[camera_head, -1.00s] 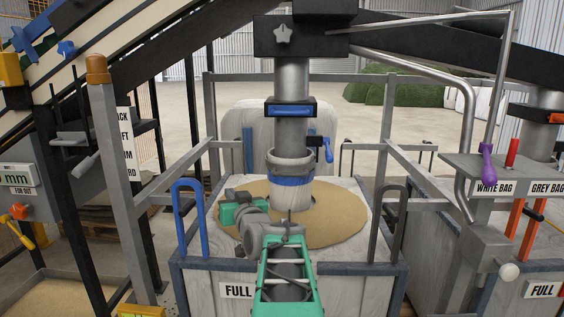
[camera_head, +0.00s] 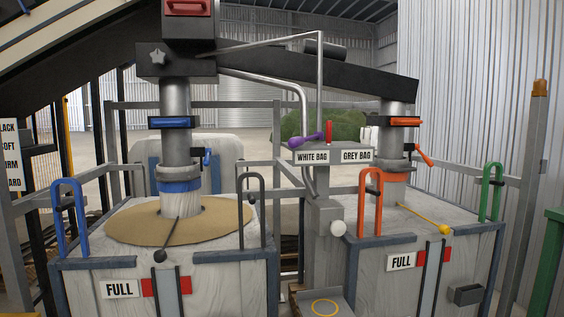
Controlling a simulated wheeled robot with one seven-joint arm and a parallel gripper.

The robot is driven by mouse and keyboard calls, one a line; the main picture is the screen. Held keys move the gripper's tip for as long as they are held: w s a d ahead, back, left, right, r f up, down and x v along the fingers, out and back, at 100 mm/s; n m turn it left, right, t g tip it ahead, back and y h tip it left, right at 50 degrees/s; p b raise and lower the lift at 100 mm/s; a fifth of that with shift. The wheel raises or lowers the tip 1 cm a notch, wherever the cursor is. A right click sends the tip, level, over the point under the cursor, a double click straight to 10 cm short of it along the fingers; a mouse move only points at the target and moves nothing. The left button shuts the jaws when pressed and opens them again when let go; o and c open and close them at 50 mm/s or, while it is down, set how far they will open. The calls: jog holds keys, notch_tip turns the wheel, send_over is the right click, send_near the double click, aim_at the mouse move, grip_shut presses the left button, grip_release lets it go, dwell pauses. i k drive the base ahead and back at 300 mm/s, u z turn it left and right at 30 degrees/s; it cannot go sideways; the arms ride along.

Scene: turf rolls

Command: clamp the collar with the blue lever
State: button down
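The collar (camera_head: 179,173) is a grey ring around the lower end of the left vertical pipe. A bag neck with a blue band (camera_head: 180,186) shows just below it. The blue lever (camera_head: 207,157) sticks out at the collar's right side on a small dark mount and hangs downward. I cannot tell whether the collar is tight on the neck. My gripper is not in view.
The left bag box (camera_head: 205,262), marked FULL, has a tan disc (camera_head: 130,225) on top and a blue loop (camera_head: 70,215) and black loop at its corners. A second pipe with an orange lever (camera_head: 424,155) stands right. A purple-handled lever (camera_head: 306,140) tops the middle post.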

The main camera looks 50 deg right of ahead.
aim_at(206, 162)
jog(key=z, duration=0.25)
jog(key=k, duration=0.4)
jog(key=u, duration=0.9)
jog(key=i, duration=1.45)
jog(key=z, duration=0.55)
